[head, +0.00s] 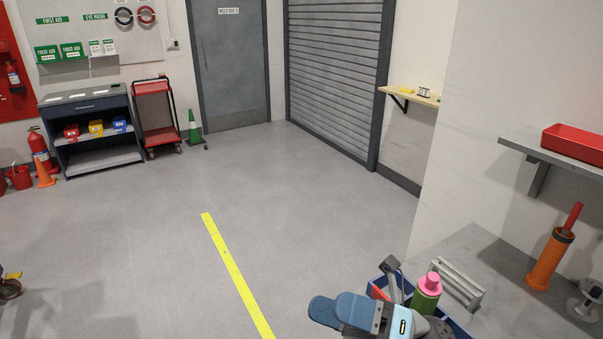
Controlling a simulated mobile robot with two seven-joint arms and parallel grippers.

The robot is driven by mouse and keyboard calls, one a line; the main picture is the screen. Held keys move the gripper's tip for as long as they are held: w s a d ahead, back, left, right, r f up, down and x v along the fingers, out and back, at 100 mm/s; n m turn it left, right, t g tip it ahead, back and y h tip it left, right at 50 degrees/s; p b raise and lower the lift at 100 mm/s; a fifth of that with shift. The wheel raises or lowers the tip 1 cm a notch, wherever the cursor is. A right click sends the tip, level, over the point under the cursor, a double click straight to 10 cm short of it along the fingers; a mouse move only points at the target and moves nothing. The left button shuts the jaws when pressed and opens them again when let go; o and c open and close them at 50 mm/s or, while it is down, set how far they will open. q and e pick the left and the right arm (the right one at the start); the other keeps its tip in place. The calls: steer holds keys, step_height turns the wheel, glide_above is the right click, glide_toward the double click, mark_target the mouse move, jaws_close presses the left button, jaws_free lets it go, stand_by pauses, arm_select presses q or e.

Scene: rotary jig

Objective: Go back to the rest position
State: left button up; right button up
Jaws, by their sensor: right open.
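My right gripper (341,312) shows at the bottom edge, right of centre, with blue fingers pointing left. It is open, and I see nothing between its fingers. It is in front of the near left end of the grey workbench (467,247) and overlaps the view of a blue bin (376,281) there. My left gripper is not in view. No rotary jig can be made out.
A green bottle with a pink cap (427,290) stands close behind my right gripper. An orange cylinder tool (549,260) stands farther right. A shelf (552,153) with a red tray (574,144) juts from the wall.

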steer(key=w+d+f+m+t+h+b, duration=0.1)
steer(key=d+f+m+t+h, duration=0.2)
steer(key=f+m+t+h, duration=0.5)
steer(key=w+d+f+m+t+h+b, duration=0.1)
steer(key=d+f+m+t+h, duration=0.15)
steer(key=f+m, duration=0.6)
steer(key=w+d+f+m+t+h+b, duration=0.1)
steer(key=d+f+m+t+h, duration=0.35)
steer(key=m, duration=0.85)
steer(key=s+d+f+m+g+h, duration=0.25)
steer(key=s+f+m, duration=0.3)
steer(key=f, duration=0.35)
steer(key=s+d+f+m+g+h, duration=0.2)
steer(key=s+f+m+g+h, duration=0.15)
steer(key=s+f, duration=0.4)
step_height(320, 180, up, 11)
steer(key=w+y+p, duration=0.1)
steer(key=p, duration=1.2)
steer(key=shift+d+f+p, duration=0.15)
steer(key=shift+d+p, duration=0.05)
steer(key=shift+p, duration=0.1)
